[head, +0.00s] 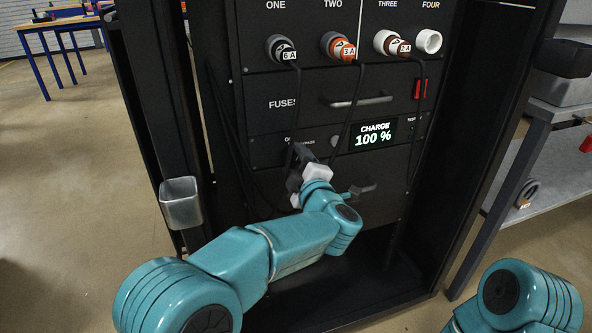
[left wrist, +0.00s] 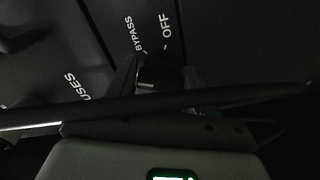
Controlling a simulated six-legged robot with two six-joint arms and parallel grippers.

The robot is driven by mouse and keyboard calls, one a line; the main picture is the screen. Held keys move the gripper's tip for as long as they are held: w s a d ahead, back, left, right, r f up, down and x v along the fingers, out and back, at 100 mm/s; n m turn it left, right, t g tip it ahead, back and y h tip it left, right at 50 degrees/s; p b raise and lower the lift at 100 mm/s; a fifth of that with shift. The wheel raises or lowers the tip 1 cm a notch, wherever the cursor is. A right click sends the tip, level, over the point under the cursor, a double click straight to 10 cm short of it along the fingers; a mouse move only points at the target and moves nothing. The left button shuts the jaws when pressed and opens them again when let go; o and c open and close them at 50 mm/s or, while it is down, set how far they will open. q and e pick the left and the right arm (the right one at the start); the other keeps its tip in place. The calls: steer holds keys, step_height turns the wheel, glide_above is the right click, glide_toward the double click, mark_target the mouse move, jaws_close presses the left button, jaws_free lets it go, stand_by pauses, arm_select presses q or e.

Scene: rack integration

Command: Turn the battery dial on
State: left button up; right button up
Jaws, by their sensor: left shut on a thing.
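The battery dial (left wrist: 156,72) is a dark round knob on the black panel in the left wrist view. The labels BYPASS and OFF are printed beside it, and its pointer cannot be made out. My left gripper (head: 299,160) is at this panel in the head view, left of the lit display, and hides the dial there. In the left wrist view my left gripper (left wrist: 158,76) has a finger on either side of the dial and is shut on it. A dark cable crosses in front of the gripper. My right gripper is out of view.
The display (head: 374,135) reads CHARGE 100 %. Above it are a FUSES drawer (head: 300,104) with a bar handle and several plugs in the numbered sockets, with cables hanging down. A metal cup (head: 181,203) is on the rack's left side. A grey shelf (head: 550,160) stands at right.

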arm_select(q)
steer(key=shift+d+n+b, duration=0.15)
steer(key=shift+n+b, duration=1.15)
steer(key=shift+n, duration=1.1)
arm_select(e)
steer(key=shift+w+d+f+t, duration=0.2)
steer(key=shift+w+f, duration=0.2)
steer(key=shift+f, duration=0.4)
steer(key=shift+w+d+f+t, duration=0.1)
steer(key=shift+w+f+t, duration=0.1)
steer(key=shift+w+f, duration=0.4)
arm_select(q)
steer(key=shift+r, duration=0.15)
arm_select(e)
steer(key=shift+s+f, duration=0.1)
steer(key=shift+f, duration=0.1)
arm_select(q)
steer(key=o, duration=1)
steer(key=shift+w, duration=0.1)
steer(key=shift+c, duration=0.2)
steer(key=shift+s, duration=0.2)
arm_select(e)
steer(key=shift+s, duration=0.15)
